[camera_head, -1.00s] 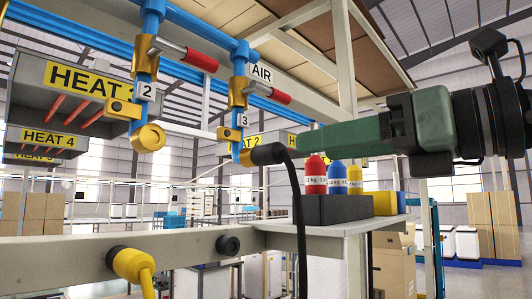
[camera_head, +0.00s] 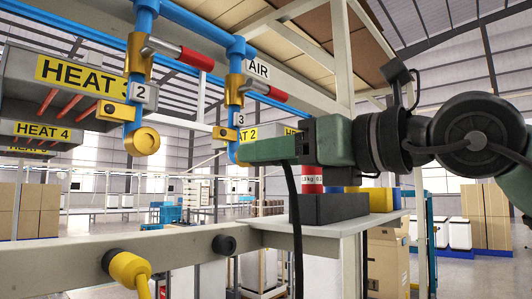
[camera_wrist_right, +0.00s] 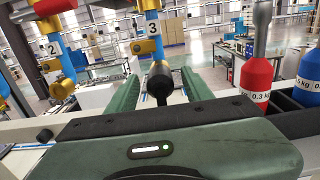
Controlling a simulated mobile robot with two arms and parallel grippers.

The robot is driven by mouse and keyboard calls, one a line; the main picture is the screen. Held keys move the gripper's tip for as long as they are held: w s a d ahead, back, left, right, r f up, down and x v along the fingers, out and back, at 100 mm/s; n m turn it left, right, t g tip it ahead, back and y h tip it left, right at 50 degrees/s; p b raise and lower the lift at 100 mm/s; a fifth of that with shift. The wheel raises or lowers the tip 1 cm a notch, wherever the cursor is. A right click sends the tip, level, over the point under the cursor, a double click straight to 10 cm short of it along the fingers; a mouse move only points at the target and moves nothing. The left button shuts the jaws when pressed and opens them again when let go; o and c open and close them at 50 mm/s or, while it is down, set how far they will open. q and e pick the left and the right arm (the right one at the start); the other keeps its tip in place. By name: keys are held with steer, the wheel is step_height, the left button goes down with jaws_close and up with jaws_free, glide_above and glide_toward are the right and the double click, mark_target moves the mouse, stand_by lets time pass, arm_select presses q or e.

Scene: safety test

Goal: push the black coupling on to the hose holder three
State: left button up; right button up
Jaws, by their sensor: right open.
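The black coupling (camera_wrist_right: 160,80) shows in the right wrist view at the lower end of the blue pipe marked 3 (camera_wrist_right: 153,32). My right gripper (camera_wrist_right: 162,88) is open, one green finger on each side of the coupling with gaps. In the head view the right gripper (camera_head: 240,152) comes from the right and hides the coupling; the black hose (camera_head: 293,215) hangs below. A black round peg (camera_head: 223,244), likely hose holder three, sticks out empty from the beam below pipe 3. No number shows on it. My left gripper is out of view.
A yellow coupling (camera_head: 128,265) with a yellow hose sits on the beam (camera_head: 60,262). Pipe 2's brass outlet (camera_head: 143,141) is empty. Red-handled valves (camera_head: 265,89) are above. Red and blue bottles (camera_wrist_right: 257,78) stand right of the gripper.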

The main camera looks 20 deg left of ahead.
steer(key=shift+b, duration=0.5)
stand_by(1.2)
jaws_close()
stand_by(1.4)
steer(key=shift+d, duration=0.15)
steer(key=shift+b+v, duration=1.2)
steer(key=shift+v, duration=1.65)
